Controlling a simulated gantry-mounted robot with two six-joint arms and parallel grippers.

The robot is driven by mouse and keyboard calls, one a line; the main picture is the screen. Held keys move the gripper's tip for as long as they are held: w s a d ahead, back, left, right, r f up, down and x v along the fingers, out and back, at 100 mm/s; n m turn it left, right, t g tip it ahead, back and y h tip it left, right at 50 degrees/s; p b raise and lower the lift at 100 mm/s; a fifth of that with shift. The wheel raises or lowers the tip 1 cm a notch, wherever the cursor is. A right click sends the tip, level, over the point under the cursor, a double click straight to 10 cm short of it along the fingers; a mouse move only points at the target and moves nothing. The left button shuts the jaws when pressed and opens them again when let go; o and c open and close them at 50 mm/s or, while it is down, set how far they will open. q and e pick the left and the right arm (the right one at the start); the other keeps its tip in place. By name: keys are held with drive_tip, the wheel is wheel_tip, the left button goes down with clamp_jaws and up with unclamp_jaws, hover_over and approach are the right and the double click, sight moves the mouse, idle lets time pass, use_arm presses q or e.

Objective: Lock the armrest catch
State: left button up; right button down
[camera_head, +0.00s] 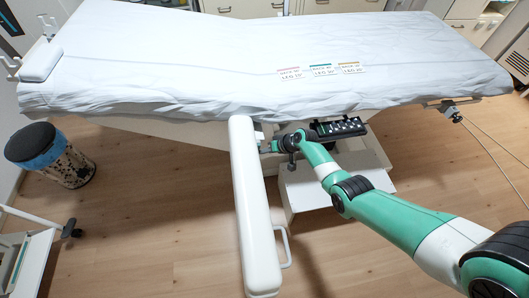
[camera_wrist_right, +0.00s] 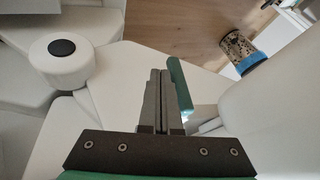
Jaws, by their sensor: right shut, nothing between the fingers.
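The white padded armrest (camera_head: 255,215) sticks out from the couch's near side towards the front. My right gripper (camera_head: 266,147) is just right of the armrest's couch end, under the couch edge. In the right wrist view its fingers (camera_wrist_right: 161,75) are shut together with nothing between them. A green bar (camera_wrist_right: 178,80), which may be the catch lever, stands close beside the right finger; I cannot tell whether they touch. The armrest's pale side (camera_wrist_right: 270,110) fills the right of that view. The catch is not distinguishable in the head view. My left gripper is in neither view.
The couch (camera_head: 200,60) is covered with a white sheet carrying several small labels. A black hand control (camera_head: 340,128) sits at its near edge. A white round knob with a black cap (camera_wrist_right: 62,58) stands left of the fingers. A speckled bin (camera_head: 65,165) stands on the floor.

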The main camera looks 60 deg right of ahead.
drive_tip(key=s+d+r+p, duration=0.3)
drive_tip(key=s+r+p, duration=0.2)
drive_tip(key=s+p, duration=0.4)
drive_tip(key=p, duration=0.2)
drive_tip(key=shift+s+r+p, duration=0.35)
drive_tip(key=shift+d, duration=0.1)
